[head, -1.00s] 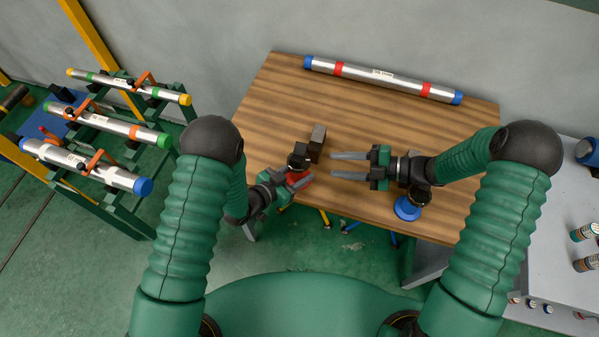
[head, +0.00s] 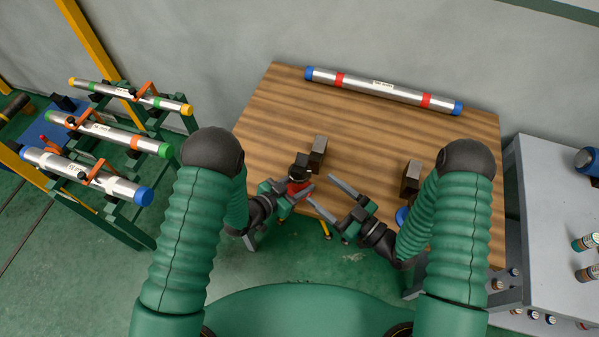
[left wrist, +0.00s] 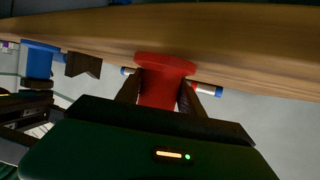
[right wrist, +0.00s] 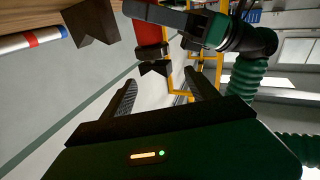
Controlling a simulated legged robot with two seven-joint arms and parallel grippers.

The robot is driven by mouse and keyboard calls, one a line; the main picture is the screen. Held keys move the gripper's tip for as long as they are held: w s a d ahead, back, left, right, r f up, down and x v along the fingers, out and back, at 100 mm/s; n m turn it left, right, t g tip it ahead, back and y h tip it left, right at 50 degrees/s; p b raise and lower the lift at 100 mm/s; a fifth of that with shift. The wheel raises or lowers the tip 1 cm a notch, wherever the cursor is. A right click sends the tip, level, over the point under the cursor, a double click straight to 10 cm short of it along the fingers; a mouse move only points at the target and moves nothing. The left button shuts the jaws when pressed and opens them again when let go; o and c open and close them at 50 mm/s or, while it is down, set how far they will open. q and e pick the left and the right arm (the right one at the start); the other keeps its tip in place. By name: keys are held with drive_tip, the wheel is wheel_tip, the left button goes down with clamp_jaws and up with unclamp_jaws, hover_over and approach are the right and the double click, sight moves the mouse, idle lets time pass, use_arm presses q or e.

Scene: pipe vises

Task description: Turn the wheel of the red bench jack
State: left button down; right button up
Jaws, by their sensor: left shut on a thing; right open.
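The red bench jack shows its red wheel (head: 297,187) at the table's front edge in the head view, with a dark block (head: 318,150) behind it. The wheel fills the middle of the left wrist view (left wrist: 163,84). My left gripper (head: 302,194) is shut on it, one finger on each side. Part of the red jack also shows in the right wrist view (right wrist: 148,32), beside my left gripper. My right gripper (head: 321,192) is open and empty, just right of the wheel, its fingers pointing up and left towards it. The fingers partly hide the wheel.
The wooden table (head: 370,130) is mostly bare. A silver pipe with red bands (head: 382,87) lies at its back. A second dark block (head: 411,177) and a blue wheel (head: 402,214) stand at the right. A pipe rack (head: 115,205) is left; a grey cabinet (head: 555,220) is right.

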drive_tip(key=shift+s+d+f+m+h, duration=0.25)
drive_tip(key=shift+d+f+m+h, duration=0.1)
drive_tip(key=shift+f, duration=0.25)
drive_tip(key=shift+s+d+f+m+h, duration=0.2)
drive_tip(key=shift+f+m+h, duration=0.15)
drive_tip(key=shift+f, duration=0.25)
drive_tip(key=shift+w+f, duration=0.1)
drive_tip(key=shift+f, duration=0.1)
drive_tip(key=x, duration=1.1)
drive_tip(key=shift+w+a, duration=0.1)
drive_tip(key=shift+w, duration=0.2)
drive_tip(key=c, duration=1.1)
drive_tip(key=shift+g, duration=0.3)
